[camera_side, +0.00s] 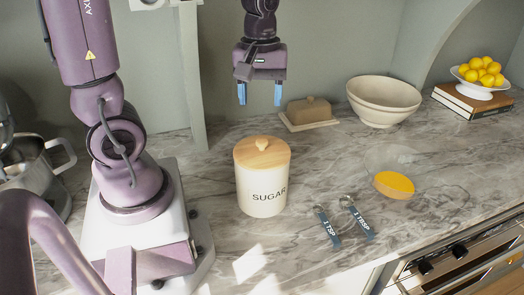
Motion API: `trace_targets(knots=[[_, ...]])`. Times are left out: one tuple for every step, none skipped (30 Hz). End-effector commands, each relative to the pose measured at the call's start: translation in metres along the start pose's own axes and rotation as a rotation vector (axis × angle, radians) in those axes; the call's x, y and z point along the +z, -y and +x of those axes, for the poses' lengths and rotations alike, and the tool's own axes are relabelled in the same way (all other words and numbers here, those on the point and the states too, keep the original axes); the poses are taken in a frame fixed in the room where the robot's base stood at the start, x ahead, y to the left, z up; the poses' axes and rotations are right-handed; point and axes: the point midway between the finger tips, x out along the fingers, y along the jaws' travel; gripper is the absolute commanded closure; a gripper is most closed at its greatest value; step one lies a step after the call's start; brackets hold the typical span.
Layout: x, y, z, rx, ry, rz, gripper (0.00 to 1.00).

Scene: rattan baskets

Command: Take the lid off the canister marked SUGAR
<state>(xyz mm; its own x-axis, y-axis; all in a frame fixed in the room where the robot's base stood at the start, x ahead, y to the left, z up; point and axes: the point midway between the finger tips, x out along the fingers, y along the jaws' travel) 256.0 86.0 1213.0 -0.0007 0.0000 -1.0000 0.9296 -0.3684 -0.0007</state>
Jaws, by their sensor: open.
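The canister (264,190) is cream white with SUGAR printed on its side and stands upright on the marble counter. Its round wooden lid (248,154) with a small knob (262,143) sits on top. My gripper (260,94) hangs above and behind the canister in the picture, pointing down. Its two blue-tipped fingers are apart with nothing between them, and it does not touch the lid.
Two measuring spoons (361,222) lie right of the canister, near a clear bowl with yellow contents (394,185). Behind are a butter dish (309,112), a cream bowl (384,101) and lemons (481,70) in a dish on books (462,102). A mixer (30,165) stands far left.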

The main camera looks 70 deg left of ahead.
Motion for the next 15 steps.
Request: trace_targets(knots=[[0.001,0.001,0.012,-0.006,0.005,0.000,0.42],[0.000,0.001,0.018,-0.005,0.005,0.000,0.42],[0.001,0.001,0.025,-0.005,0.004,0.000,0.42],[0.001,0.001,0.030,-0.005,0.005,0.000,0.42],[0.000,0.001,0.035,-0.004,0.004,0.000,0.42],[0.000,0.000,0.040,-0.003,0.003,0.000,0.42],[0.001,0.001,0.043,-0.004,0.004,0.000,0.42],[0.000,0.000,0.046,-0.003,0.003,0.001,0.42],[0.000,0.000,0.048,-0.001,0.001,0.001,0.42],[0.000,0.000,0.049,-0.001,0.001,0.001,0.42],[0.000,0.000,0.051,-0.001,0.001,0.001,0.42],[0.001,0.000,0.053,-0.001,0.001,0.002,0.42],[0.001,0.000,0.056,-0.002,0.001,0.002,0.42],[0.001,0.000,0.060,-0.003,0.002,0.002,0.42],[0.002,-0.001,0.066,-0.004,0.003,0.002,0.42]])
